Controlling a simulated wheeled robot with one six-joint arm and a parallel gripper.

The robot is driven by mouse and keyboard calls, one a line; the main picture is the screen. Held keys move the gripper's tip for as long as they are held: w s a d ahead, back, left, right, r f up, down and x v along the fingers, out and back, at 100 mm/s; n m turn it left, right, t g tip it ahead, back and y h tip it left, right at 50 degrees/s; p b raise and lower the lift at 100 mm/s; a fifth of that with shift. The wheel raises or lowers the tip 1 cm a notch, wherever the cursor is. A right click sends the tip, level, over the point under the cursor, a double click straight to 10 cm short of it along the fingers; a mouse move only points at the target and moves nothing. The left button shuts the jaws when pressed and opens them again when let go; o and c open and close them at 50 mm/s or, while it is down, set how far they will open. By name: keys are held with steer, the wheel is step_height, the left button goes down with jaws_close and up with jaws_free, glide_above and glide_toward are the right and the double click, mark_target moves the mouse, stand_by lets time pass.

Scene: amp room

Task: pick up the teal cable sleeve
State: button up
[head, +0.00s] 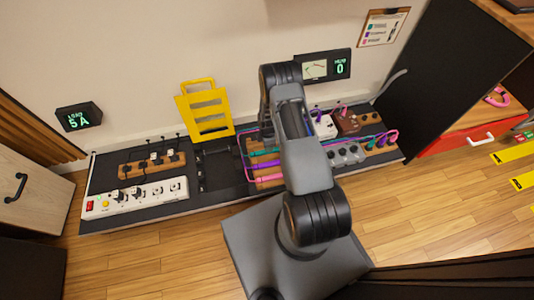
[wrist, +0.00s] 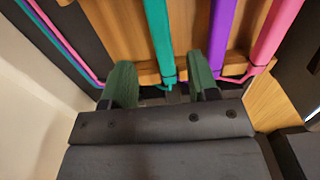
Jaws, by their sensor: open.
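The teal cable sleeve (wrist: 158,38) is a straight tube on a wooden board (wrist: 120,20) in the wrist view, running from the top edge down to the middle. My gripper (wrist: 160,63) is open, with one green finger on each side of the teal sleeve's near end. Nothing is gripped; whether the fingers touch the sleeve I cannot tell. In the head view the teal sleeve (head: 262,153) shows left of my arm, which hides part of the board. My gripper is hidden there.
A purple sleeve (wrist: 222,35) lies close beside the right finger, with a pink sleeve (wrist: 272,35) beyond it. Thin teal and pink cables run along the left. A yellow rack (head: 207,110), a white power strip (head: 135,198) and pedals (head: 345,154) share the platform.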

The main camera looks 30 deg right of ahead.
steer(key=shift+a+f+b, duration=0.15)
steer(key=shift+f+b, duration=1.25)
steer(key=shift+f, duration=1.6)
jaws_close()
steer(key=shift+r, duration=0.15)
